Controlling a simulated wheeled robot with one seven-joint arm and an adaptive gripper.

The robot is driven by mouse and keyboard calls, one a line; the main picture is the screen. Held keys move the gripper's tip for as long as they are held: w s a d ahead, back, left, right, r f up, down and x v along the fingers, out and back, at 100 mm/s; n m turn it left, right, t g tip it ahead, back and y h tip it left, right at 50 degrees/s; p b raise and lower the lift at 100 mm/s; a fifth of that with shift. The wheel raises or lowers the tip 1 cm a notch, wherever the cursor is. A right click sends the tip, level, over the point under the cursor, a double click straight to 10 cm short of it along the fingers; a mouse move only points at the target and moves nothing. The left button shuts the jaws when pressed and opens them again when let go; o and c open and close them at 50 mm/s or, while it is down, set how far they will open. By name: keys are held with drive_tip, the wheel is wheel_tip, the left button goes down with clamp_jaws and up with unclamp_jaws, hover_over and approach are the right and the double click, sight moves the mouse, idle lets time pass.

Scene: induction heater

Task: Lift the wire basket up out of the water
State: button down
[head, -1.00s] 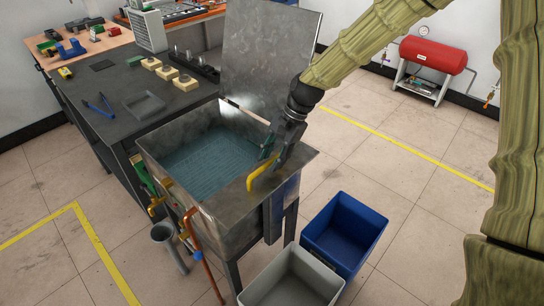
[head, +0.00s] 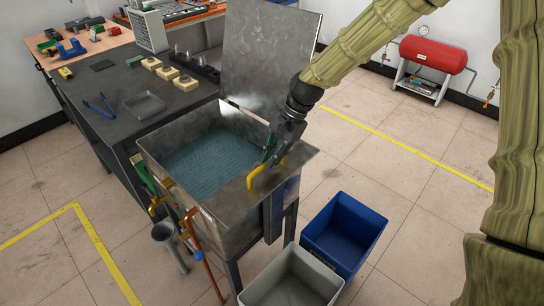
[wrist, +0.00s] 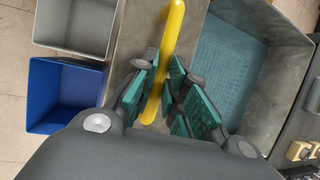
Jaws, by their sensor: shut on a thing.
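The wire basket (head: 205,168) sits under the blue-green water in the open grey metal tank (head: 240,238). Its mesh also shows in the wrist view (wrist: 228,75). A yellow handle (head: 257,178) stands over the tank's right-hand ledge; its link to the basket is not clear. My gripper (head: 270,163) is at this handle. In the wrist view my gripper (wrist: 160,76) has its green-padded fingers on both sides of the yellow bar (wrist: 172,38), shut on it.
The tank's lid (head: 268,60) stands raised behind it. A blue bin (head: 345,235) and a grey bin (head: 293,280) stand on the floor at right. A dark workbench (head: 125,85) with parts and a tray (head: 143,104) adjoins the tank's left side.

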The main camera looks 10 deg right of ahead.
wheel_tip(320, 180, up, 17)
drive_tip(key=p, duration=1.1)
drive_tip(key=shift+r, duration=0.2)
drive_tip(key=shift+w+r, duration=0.15)
drive_tip(key=shift+w, duration=0.05)
drive_tip(key=c, duration=1.7)
unclamp_jaws()
drive_tip(key=shift+o, duration=1.2)
drive_tip(key=shift+s, duration=0.2)
